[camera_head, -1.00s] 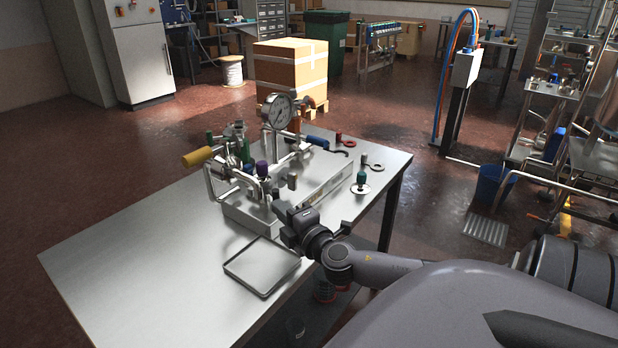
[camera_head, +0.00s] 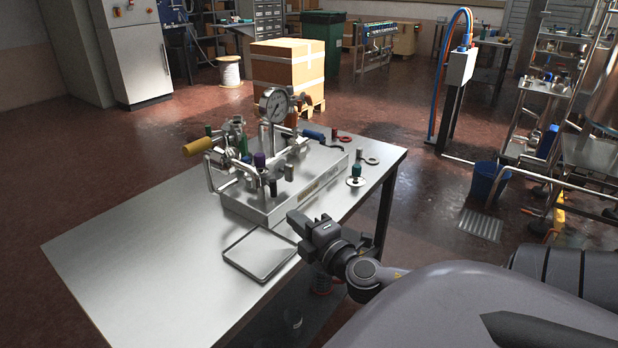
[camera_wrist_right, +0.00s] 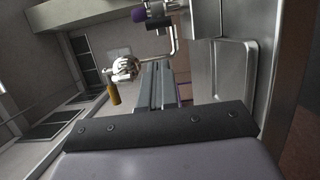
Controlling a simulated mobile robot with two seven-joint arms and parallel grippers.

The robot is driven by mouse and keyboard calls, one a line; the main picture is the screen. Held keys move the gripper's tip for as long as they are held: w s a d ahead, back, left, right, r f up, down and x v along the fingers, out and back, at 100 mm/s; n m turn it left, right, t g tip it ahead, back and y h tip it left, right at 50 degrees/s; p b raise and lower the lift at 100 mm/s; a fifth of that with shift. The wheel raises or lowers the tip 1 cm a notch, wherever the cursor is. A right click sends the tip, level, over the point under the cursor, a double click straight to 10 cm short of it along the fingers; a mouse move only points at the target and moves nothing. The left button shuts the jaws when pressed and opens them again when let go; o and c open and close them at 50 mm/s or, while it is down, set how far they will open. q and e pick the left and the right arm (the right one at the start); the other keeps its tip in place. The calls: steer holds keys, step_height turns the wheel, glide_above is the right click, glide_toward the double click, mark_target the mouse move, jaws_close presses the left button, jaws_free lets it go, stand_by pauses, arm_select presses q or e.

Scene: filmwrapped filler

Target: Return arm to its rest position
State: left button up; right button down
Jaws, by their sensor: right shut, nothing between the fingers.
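My right gripper (camera_head: 296,219) is shut and empty. It hangs over the near right part of the metal table (camera_head: 130,250), in front of the valve fixture (camera_head: 290,203) and right of the shallow tray (camera_head: 262,277), apart from both as far as I can tell. My right arm comes in from the lower right. The right wrist view shows part of the fixture with its yellow handle (camera_wrist_right: 114,94) and purple knob (camera_wrist_right: 138,14), and the tray (camera_wrist_right: 235,75) at the right. My left gripper is not in view.
The fixture carries a round gauge (camera_head: 274,104) and a yellow handle (camera_head: 198,147). Small parts, including a teal-topped piece (camera_head: 357,170) and a red ring (camera_head: 341,138), lie along the table's right side. The table's left half is clear. A blue bucket (camera_head: 488,182) stands on the floor.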

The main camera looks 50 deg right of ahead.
steer(key=shift+v, duration=1.65)
steer(key=shift+d, duration=0.15)
